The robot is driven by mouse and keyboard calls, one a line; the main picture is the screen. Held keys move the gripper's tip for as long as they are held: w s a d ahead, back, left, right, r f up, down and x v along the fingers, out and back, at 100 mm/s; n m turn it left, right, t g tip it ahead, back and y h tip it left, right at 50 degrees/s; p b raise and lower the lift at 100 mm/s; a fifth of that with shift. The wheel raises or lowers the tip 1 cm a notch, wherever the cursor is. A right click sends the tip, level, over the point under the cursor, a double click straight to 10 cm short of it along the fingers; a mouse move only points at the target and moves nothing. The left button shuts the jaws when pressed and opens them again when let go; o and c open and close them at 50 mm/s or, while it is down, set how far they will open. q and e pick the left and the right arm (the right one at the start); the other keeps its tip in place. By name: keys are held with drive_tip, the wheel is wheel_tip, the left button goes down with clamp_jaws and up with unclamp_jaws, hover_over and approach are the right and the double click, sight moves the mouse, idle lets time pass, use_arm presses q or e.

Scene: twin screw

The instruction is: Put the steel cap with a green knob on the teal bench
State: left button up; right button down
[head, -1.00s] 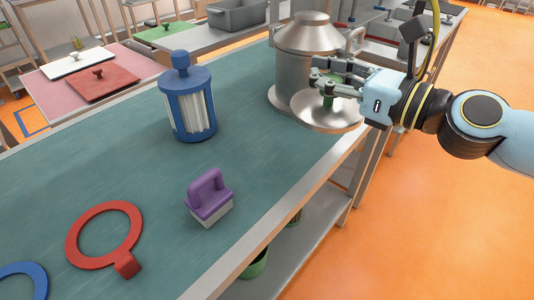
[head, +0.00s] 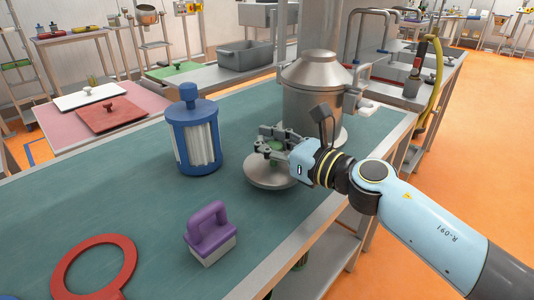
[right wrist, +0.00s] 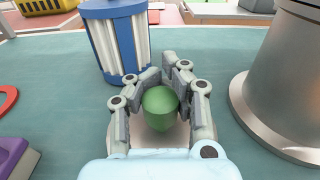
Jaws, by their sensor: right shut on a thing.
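The steel cap (head: 272,179) is a round metal disc with a green knob (head: 275,146). It is level, over the right part of the teal bench (head: 120,190), between the blue filter and the steel pot. I cannot tell for sure whether its rim touches the bench. My right gripper (head: 270,141) is shut on the green knob. In the right wrist view the green knob (right wrist: 160,105) sits between the fingers, which hide much of the cap. My left gripper is not in view.
A blue-framed filter (head: 193,135) stands left of the cap, and a large steel pot (head: 312,100) stands behind it to the right. A purple-handled block (head: 211,235) and a red ring (head: 92,265) lie nearer. Bench between them is clear.

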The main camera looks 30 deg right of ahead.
drive_tip(key=shift+f, duration=0.65)
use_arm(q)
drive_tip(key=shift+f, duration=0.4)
use_arm(e)
drive_tip(key=shift+r, duration=0.1)
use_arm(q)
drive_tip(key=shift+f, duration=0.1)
use_arm(e)
drive_tip(key=c, duration=1.8)
unclamp_jaws()
drive_tip(key=shift+c, duration=0.2)
drive_tip(key=o, duration=0.6)
drive_tip(key=shift+o, duration=0.2)
